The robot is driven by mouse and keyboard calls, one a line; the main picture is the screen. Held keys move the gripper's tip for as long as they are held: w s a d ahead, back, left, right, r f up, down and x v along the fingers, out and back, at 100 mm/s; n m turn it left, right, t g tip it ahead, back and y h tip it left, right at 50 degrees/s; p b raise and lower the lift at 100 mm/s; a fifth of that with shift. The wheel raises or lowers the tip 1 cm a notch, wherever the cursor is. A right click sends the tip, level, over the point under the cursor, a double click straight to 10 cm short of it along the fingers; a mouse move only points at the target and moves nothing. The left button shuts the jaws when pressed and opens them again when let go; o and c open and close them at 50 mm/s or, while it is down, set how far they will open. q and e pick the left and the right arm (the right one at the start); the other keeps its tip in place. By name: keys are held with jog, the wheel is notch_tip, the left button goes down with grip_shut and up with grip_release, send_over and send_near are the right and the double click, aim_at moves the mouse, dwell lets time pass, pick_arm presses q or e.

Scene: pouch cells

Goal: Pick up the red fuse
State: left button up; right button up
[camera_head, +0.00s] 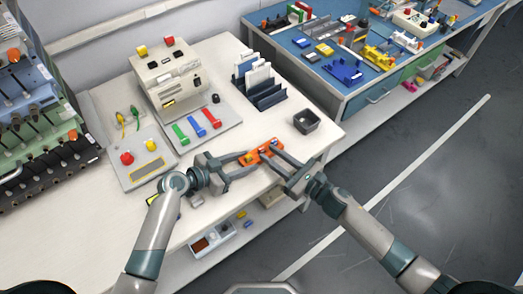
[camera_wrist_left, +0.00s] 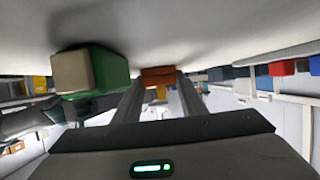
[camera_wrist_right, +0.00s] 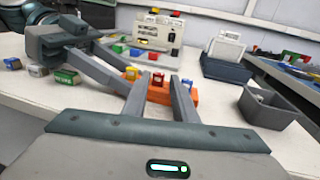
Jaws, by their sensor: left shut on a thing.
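An orange holder (camera_head: 251,158) lies near the front edge of the white table, with small coloured fuses standing in it.
A tester (camera_head: 170,80) stands farther back. A blue bench (camera_head: 330,60) is beyond.

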aim_at(263, 150)
jog(key=shift+x, duration=1.75)
jog(key=shift+x, duration=2.55)
jog(key=shift+a, duration=0.1)
grip_shut()
